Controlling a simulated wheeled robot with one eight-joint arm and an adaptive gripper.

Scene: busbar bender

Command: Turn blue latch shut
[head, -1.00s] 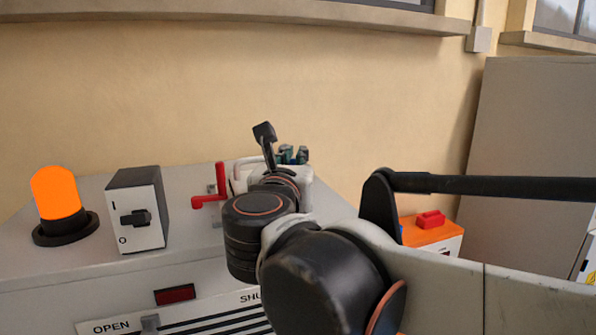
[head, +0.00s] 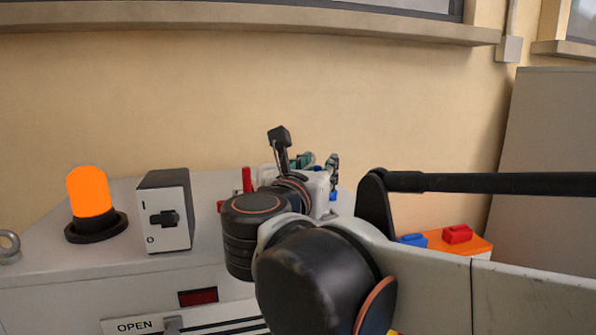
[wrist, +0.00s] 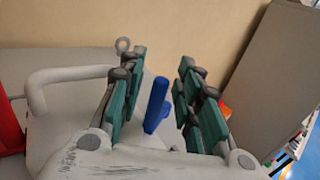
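The blue latch (wrist: 157,105) stands as an upright, slightly tilted blue handle in the wrist view. It lies between the two teal-padded fingers of my gripper (wrist: 163,63). The gripper is open, with a visible gap on each side of the handle. The latch's base is partly hidden by the gripper body. In the head view, my gripper (head: 320,162) is over the back right of the machine top, and a small blue patch (head: 333,196) shows beside it, probably part of the latch.
A red latch (head: 247,180) stands left of my gripper, partly hidden by my arm. A grey handle bar (wrist: 70,75) rises at left in the wrist view. An orange beacon (head: 90,192) and a switch box (head: 177,230) stand farther left. An orange-topped box (head: 470,248) is at right.

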